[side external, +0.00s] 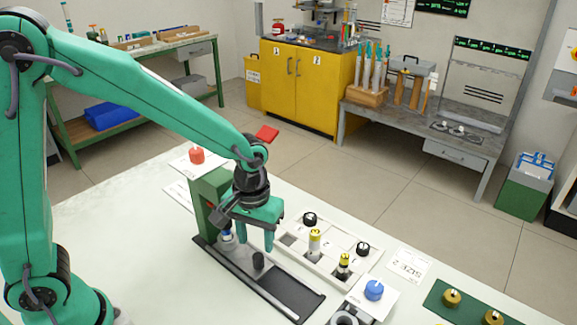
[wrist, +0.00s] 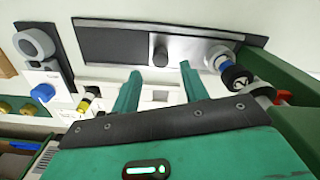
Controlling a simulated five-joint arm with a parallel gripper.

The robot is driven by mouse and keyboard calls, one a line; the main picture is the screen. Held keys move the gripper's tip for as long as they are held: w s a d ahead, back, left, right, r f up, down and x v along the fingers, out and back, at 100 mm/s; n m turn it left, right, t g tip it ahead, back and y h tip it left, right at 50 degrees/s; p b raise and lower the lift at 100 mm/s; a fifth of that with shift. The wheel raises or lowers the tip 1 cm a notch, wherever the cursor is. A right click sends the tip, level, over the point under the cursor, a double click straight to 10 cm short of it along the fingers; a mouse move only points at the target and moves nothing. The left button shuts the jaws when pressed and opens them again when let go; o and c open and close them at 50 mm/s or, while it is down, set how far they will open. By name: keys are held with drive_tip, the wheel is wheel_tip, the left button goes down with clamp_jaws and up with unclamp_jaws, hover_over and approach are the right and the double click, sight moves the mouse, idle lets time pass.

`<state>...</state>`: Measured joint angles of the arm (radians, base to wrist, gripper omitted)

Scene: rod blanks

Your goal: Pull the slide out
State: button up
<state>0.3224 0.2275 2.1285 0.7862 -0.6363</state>
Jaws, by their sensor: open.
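The slide is a grey metal plate (side external: 239,253) in a long dark track (side external: 290,291), with an upright black knob (side external: 258,261) on it. In the wrist view the knob (wrist: 160,54) stands on the slide (wrist: 190,49). A rod with a black cap marked 2 (wrist: 235,77) stands at the slide's right end there. My gripper (side external: 255,247) is open and empty, just above the knob in the side view. In the wrist view my fingertips (wrist: 159,69) are apart, one to each side of the knob's line; I cannot tell whether they reach its height.
A green upright housing (side external: 210,195) stands over the slide's far end, close to my gripper. A pale tray (side external: 330,251) with several capped rods lies to the right. A blue knob (side external: 374,290) and a green board (side external: 470,305) are farther right. The track's near end is empty.

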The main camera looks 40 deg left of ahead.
sight(258, 257)
drive_tip(key=shift+f, duration=3.25)
drive_tip(key=shift+c, duration=0.4)
clamp_jaws()
